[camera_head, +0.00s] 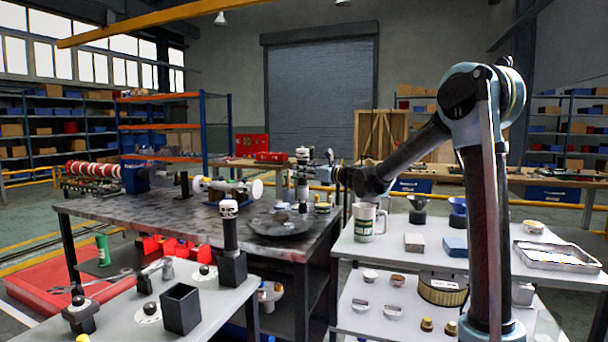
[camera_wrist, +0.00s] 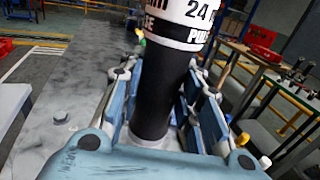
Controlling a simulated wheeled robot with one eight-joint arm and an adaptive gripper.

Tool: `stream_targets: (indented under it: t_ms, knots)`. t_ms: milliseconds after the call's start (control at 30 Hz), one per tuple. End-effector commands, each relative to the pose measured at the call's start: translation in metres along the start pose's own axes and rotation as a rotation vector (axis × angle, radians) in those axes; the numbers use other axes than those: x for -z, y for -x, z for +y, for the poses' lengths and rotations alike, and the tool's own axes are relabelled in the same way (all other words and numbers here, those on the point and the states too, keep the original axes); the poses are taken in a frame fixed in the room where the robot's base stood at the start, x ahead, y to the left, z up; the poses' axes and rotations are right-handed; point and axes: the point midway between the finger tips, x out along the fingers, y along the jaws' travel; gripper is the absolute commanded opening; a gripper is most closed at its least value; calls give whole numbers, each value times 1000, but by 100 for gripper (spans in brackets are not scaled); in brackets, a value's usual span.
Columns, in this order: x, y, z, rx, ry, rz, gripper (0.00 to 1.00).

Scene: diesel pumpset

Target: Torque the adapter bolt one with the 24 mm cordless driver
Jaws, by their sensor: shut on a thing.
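My gripper (camera_head: 322,170) is shut on the 24 mm cordless driver (camera_wrist: 153,108). In the wrist view the driver's black grip stands between my blue fingers, and its white band reads "24". In the head view the driver (camera_head: 303,178) is upright above the dark metal table. The pump assembly (camera_head: 232,187) with white flanges lies on that table, left of the driver and apart from it. A round grey plate (camera_head: 281,224) lies near the table's front edge, below the driver. I cannot make out adapter bolt one; it is too small or hidden.
A second driver (camera_head: 230,232) stands in a black holder on the near grey bench, beside an empty square black holder (camera_head: 181,308). The right white table (camera_head: 388,246) bears a mug (camera_head: 364,222), boxes and a metal tray (camera_head: 556,256). Red bins (camera_head: 170,247) sit left.

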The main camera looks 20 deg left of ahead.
Motion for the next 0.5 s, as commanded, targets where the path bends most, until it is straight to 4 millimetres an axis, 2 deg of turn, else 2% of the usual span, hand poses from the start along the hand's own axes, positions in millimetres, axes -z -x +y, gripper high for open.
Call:
stream_targets:
  t_ms: [500]
  knots:
    - [10, 0, 0, 0, 0, 0, 0]
